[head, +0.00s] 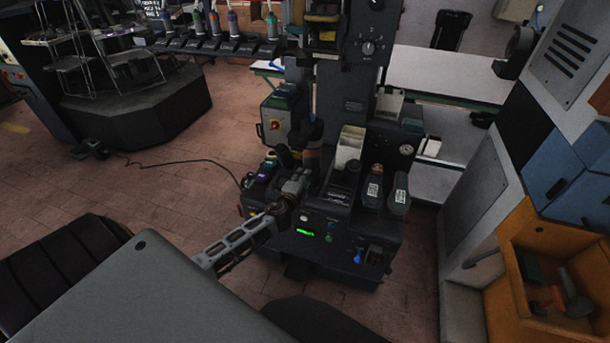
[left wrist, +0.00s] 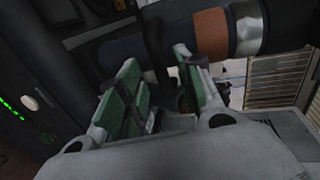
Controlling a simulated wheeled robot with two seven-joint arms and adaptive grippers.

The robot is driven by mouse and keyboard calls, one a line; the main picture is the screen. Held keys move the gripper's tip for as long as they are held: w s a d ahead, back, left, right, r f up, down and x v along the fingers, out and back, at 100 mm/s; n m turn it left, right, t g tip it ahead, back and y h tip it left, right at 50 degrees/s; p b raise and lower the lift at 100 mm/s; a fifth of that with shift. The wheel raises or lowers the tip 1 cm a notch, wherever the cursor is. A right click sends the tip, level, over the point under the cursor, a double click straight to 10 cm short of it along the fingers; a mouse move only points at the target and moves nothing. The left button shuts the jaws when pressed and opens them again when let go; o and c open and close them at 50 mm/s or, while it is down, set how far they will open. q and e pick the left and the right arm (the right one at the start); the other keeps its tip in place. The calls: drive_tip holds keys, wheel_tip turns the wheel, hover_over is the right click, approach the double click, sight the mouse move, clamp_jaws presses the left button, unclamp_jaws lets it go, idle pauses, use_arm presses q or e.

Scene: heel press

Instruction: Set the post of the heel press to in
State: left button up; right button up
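The heel press (head: 345,215) is a dark machine in the middle of the head view, with a green lit display on its front. A dark upright post with an orange-brown band (head: 312,158) stands at its left side. In the left wrist view the post's brown band (left wrist: 210,34) and pale metal collar lie across the top. My left gripper (head: 295,187) is low beside the post. In the left wrist view its green-padded fingers (left wrist: 157,62) are apart, with a narrow dark bar between them; contact is not clear. My right gripper is not in view.
Dark bottle-like parts (head: 372,188) and a pale open box (head: 349,146) sit on the press top. An orange bin (head: 515,215) with loose tools stands at the right. A grey panel (head: 140,290) fills the lower left.

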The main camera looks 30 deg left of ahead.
sight(308, 162)
use_arm(q)
drive_tip(key=shift+x, duration=1.65)
drive_tip(key=shift+c, duration=0.3)
clamp_jaws()
